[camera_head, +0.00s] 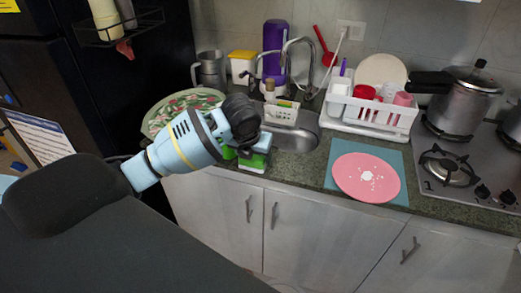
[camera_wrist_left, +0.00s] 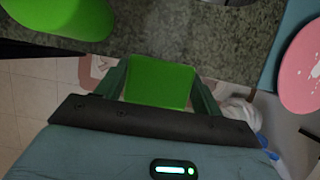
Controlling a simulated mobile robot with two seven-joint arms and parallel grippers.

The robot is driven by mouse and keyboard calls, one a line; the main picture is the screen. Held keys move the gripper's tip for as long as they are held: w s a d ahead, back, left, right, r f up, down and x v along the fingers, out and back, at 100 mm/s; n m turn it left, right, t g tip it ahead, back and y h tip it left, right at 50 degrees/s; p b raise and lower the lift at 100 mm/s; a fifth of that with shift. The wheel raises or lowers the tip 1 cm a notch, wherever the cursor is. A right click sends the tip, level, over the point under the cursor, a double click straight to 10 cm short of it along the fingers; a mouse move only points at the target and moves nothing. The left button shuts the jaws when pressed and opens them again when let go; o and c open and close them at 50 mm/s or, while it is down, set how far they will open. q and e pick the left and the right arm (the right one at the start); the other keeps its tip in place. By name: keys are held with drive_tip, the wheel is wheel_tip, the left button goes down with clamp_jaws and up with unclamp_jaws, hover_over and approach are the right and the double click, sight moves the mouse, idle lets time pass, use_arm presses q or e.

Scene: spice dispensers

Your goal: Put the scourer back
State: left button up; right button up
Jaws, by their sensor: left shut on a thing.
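My left gripper (camera_head: 257,148) is shut on a bright green block, which looks like the scourer (camera_wrist_left: 160,85). The scourer lies between the two dark green fingers in the left wrist view. In the head view the scourer (camera_head: 253,161) shows below the gripper, at the counter's front edge, left of the sink. I cannot tell whether it touches the counter. A small white basket (camera_head: 281,116) with several things in it stands at the sink's back left, behind and right of the gripper. My right gripper is not in view.
Another green object (camera_wrist_left: 68,16) stands on the counter beside the gripper, mostly hidden by the arm in the head view. A steel sink (camera_head: 300,137), a white dish rack (camera_head: 371,116) and a pink plate (camera_head: 366,177) lie to the right. A faucet (camera_head: 300,62) rises behind the basket.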

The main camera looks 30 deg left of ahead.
use_arm(q)
drive_tip(key=w, duration=0.2)
drive_tip(key=w+a, duration=0.1)
drive_tip(key=w, duration=0.1)
drive_tip(key=w+a, duration=0.1)
drive_tip(key=w, duration=0.1)
drive_tip(key=shift+w+f, duration=0.3)
drive_tip(key=shift+w, duration=0.1)
drive_tip(key=shift+f, duration=1.75)
drive_tip(key=o, duration=0.9)
drive_tip(key=shift+f, duration=0.1)
drive_tip(key=shift+o, duration=0.2)
drive_tip(key=v, duration=1.2)
drive_tip(key=shift+a, duration=0.1)
